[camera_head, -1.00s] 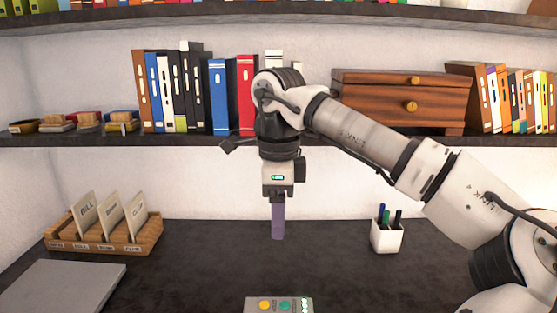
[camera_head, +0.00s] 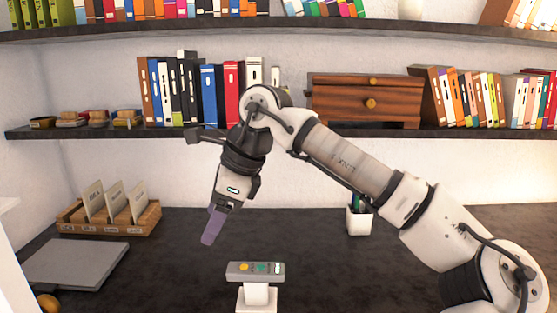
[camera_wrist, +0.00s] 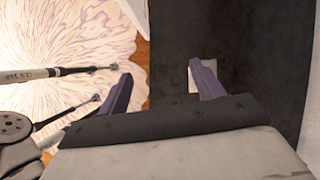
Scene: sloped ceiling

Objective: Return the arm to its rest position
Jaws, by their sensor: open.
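My gripper (camera_head: 211,226) hangs over the dark desk (camera_head: 170,260) in the head view, tilted down and to the left. One purple finger shows from the side there. In the wrist view my gripper (camera_wrist: 158,85) has its two purple fingers wide apart, with nothing between them. My arm comes in from the right edge, rises to a bend in front of the shelf and drops to the gripper.
A grey box with coloured buttons (camera_head: 256,268) stands on a white block (camera_head: 256,293) near the gripper. A wooden card holder (camera_head: 110,222), a flat grey slab (camera_head: 72,262) and a pen cup (camera_head: 359,222) are on the desk. A shelf (camera_head: 60,133) with books runs behind.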

